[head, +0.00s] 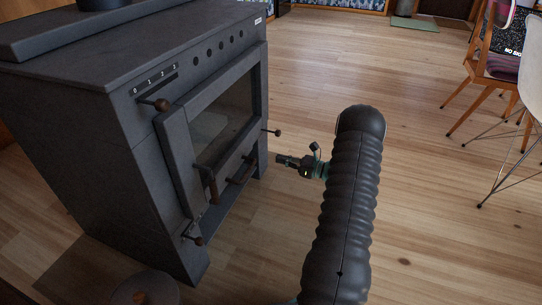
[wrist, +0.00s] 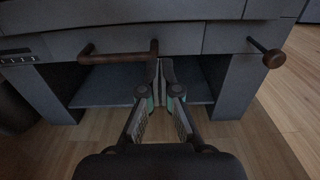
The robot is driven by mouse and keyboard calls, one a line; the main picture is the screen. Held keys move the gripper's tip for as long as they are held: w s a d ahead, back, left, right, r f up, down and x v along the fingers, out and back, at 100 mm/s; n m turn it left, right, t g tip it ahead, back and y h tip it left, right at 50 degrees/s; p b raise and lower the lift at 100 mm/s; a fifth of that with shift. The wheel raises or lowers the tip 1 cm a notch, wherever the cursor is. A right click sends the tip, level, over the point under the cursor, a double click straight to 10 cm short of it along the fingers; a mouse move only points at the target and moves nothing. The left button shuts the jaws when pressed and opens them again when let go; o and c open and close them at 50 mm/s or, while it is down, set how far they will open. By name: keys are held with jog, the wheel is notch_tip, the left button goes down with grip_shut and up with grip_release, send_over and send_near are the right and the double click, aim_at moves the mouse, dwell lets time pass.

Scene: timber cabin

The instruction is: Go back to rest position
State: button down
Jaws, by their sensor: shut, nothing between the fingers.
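My gripper (head: 283,160) is held in front of the dark grey stove (head: 65,120), to the right of its door in the head view. In the wrist view my gripper (wrist: 160,75) points at the stove's lower front, with its fingers together and nothing between them. A brown bar handle (wrist: 118,57) lies just left of and above the fingertips in that view. I cannot tell whether the fingertips touch the stove.
The stove's glass door (head: 222,115) faces my arm, and a brown-tipped knob (wrist: 273,58) sticks out at the right in the wrist view. A wooden chair (head: 495,70) and a white chair (head: 533,85) stand at the right. The wooden floor (head: 430,190) between is clear.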

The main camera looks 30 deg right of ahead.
jog(key=shift+s+d, duration=0.1)
jog(key=shift+s, duration=0.1)
jog(key=s+a+f+n+g, duration=0.4)
jog(key=s+a+f+g, duration=0.1)
jog(key=s+f, duration=0.1)
jog(key=s+a+r+n+g, duration=0.4)
jog(key=s+a+n+g, duration=0.1)
jog(key=s+a, duration=0.1)
jog(key=s+a+r+n+h+p, duration=0.3)
jog(key=s+a+r+n, duration=0.3)
jog(key=r, duration=0.6)
jog(key=s+a+r+n+t+h+p, duration=0.1)
jog(key=s+a+r+n+h+p, duration=0.2)
jog(key=r, duration=0.9)
jog(key=s+a+r+n+h+p, duration=0.3)
jog(key=s+a+r+n+h, duration=0.2)
jog(key=s+a+r+n, duration=0.4)
jog(key=s+r+n, duration=0.1)
jog(key=s+r, duration=0.2)
jog(key=shift+r, duration=0.4)
